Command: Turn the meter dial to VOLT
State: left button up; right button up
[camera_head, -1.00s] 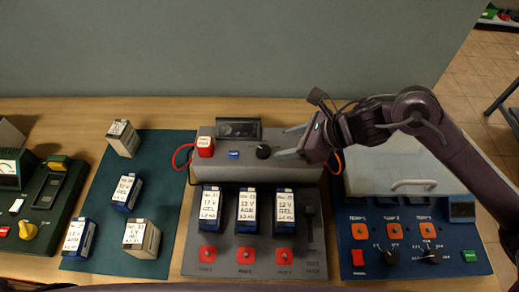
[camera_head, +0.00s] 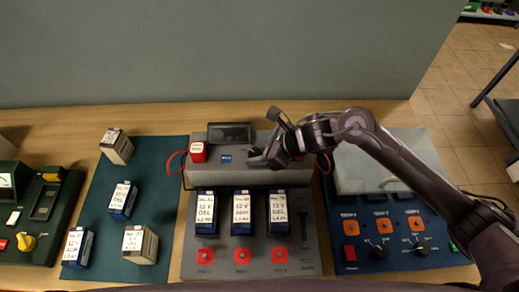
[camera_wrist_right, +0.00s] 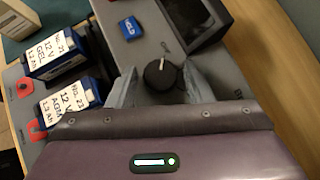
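The meter dial is a round black knob (camera_wrist_right: 160,75) with a white pointer line, on top of the grey test unit (camera_head: 290,178). In the right wrist view the pointer aims toward the top of the picture, roughly toward the dark display (camera_wrist_right: 195,20). Small markings stand around the dial, too small to read surely. My right gripper (camera_head: 258,158) is at the dial and hides it in the head view. Its two grey fingers also show in the right wrist view (camera_wrist_right: 160,88), spread on either side of the knob, with gaps visible. My left gripper is out of view.
A blue button (camera_head: 225,157) and a red block (camera_head: 198,152) sit left of the dial. Several batteries (camera_head: 242,212) stand in the unit's front slots. A green mat (camera_head: 153,180) with more batteries is at left. A blue panel with a clear cover (camera_head: 362,172) is at right.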

jog(key=c, duration=0.7)
jog(key=shift+s+a+f+m+t+h+b, duration=0.1)
jog(key=shift+m+t+h+b, duration=0.1)
jog(key=shift+m+t+b, duration=0.35)
jog(key=shift+s+f+m+t+h+b, duration=0.1)
jog(key=shift+m+t+h+b, duration=0.15)
jog(key=shift+m+b, duration=0.5)
jog(key=m+t+h+b, duration=0.1)
jog(key=m+b, duration=0.1)
jog(key=shift+a+r+m, duration=0.1)
jog(key=shift+m, duration=0.2)
jog(key=m+h, duration=0.1)
jog(key=m+t+h, duration=0.1)
jog(key=shift+s+a+r+m+t, duration=0.1)
jog(key=shift+r+m+t, duration=0.05)
jog(key=shift+m+t, duration=0.15)
jog(key=shift+a+m+t+h, duration=0.1)
jog(key=shift+m+t+h, duration=0.4)
jog(key=shift+m+h, duration=0.8)
jog(key=shift+m, duration=0.4)
jog(key=o, duration=1)
jog(key=shift+c, duration=0.2)
